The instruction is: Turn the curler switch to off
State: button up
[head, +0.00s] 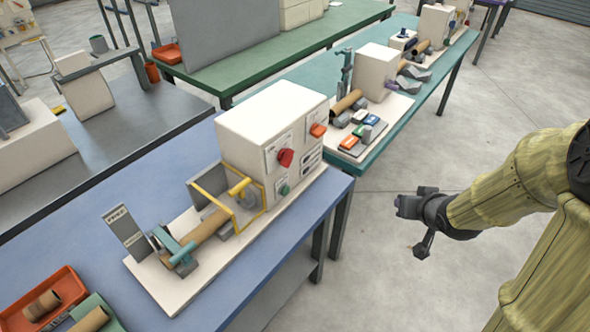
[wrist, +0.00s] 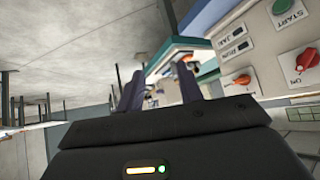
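The white machine box (head: 265,130) stands on the blue table. It carries a large red knob (head: 285,157), an orange-red knob (head: 318,130) and a green button (head: 283,190). Which knob is the curler switch cannot be read. In the wrist view, the panel appears rotated at right, with a red knob (wrist: 305,58) beside an "ON" label, a smaller orange-red knob (wrist: 240,80) and a green START button (wrist: 281,7). My gripper (head: 402,205) is right of the box, over the floor and apart from it. Its fingers (wrist: 159,88) are spread, with nothing seen between them.
A yellow guard frame (head: 222,197) and cardboard tube (head: 208,226) are left of the box. A teal table (head: 395,125) with another machine (head: 375,72) stands behind. Red (head: 45,300) and green trays sit at the table's front left. Floor (head: 400,255) around my gripper is clear.

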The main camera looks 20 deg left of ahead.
aim_at(291, 160)
jog(key=a+n+g+y+b, duration=0.1)
jog(key=a+n+y+b, duration=0.2)
jog(key=a+y, duration=1)
jog(key=y+b, duration=0.1)
jog(key=b, duration=0.2)
jog(key=shift+s+a+g, duration=0.2)
jog(key=shift+s+g, duration=0.1)
jog(key=shift+a, duration=0.1)
jog(key=p+x, duration=0.1)
jog(key=x, duration=1.6)
jog(key=shift+a+r, duration=0.1)
jog(key=shift+a, duration=0.05)
jog(key=shift+w, duration=0.1)
grip_shut()
